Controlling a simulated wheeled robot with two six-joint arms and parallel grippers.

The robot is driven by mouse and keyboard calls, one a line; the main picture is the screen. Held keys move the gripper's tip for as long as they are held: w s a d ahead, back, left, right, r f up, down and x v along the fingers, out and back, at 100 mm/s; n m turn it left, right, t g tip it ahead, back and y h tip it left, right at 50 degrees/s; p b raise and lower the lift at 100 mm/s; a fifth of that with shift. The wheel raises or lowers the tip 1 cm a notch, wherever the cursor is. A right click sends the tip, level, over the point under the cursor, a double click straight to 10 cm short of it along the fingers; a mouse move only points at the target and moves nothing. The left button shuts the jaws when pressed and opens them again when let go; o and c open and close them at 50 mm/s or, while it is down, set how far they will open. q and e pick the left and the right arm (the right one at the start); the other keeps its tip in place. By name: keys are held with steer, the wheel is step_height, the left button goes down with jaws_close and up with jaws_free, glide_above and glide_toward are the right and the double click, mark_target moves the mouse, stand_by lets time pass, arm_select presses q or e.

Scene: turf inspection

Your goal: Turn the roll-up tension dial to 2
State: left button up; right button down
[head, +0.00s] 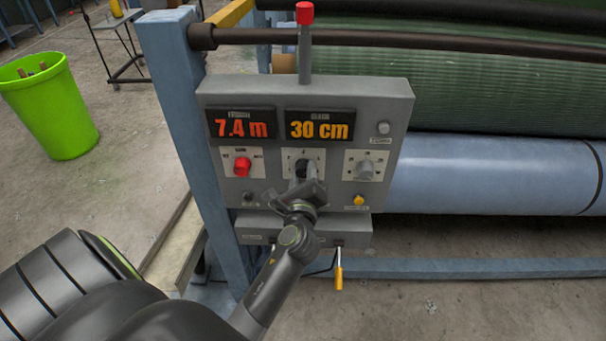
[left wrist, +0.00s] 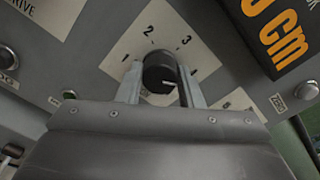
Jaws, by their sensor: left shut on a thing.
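The tension dial is a round black knob (head: 303,166) on a white plate in the middle of the grey control panel (head: 405,100). In the left wrist view the knob (left wrist: 159,70) has numerals 1 to 4 printed around it, with 2 at its upper left. A short pale mark shows on the knob, but its exact reading is unclear behind the fingers. My left gripper (head: 302,182) reaches up from below, and its two fingers (left wrist: 160,80) are shut on opposite sides of the knob. My right gripper is not in view.
A red knob (head: 242,167) sits left of the dial and a grey knob (head: 366,170) right. Two displays (head: 241,124) read 7.4 m and 30 cm above. A red-topped lever (head: 304,40) rises behind. A yellow-handled tool (head: 339,276) hangs below. A green bin (head: 50,110) stands left.

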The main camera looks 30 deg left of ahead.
arm_select(q)
steer(key=shift+n, duration=0.3)
steer(key=n+b, duration=0.2)
steer(key=n, duration=0.1)
steer(key=shift+f+n, duration=0.1)
steer(key=shift+n, duration=0.2)
steer(key=n+b, duration=0.1)
steer(key=n, duration=0.1)
steer(key=shift+n, duration=0.4)
steer(key=n+b, duration=0.1)
steer(key=n, duration=0.2)
steer(key=shift+n+b, duration=0.3)
steer(key=shift+b, duration=0.05)
steer(key=n+b, duration=0.1)
steer(key=n, duration=0.2)
steer(key=shift+n+b, duration=0.3)
steer(key=shift+b, duration=0.05)
steer(key=n+b, duration=0.2)
steer(key=n, duration=0.3)
steer(key=shift+b, duration=0.3)
steer(key=n+b, duration=0.1)
steer(key=n, duration=0.3)
steer(key=shift+b, duration=0.3)
steer(key=shift+n, duration=0.4)
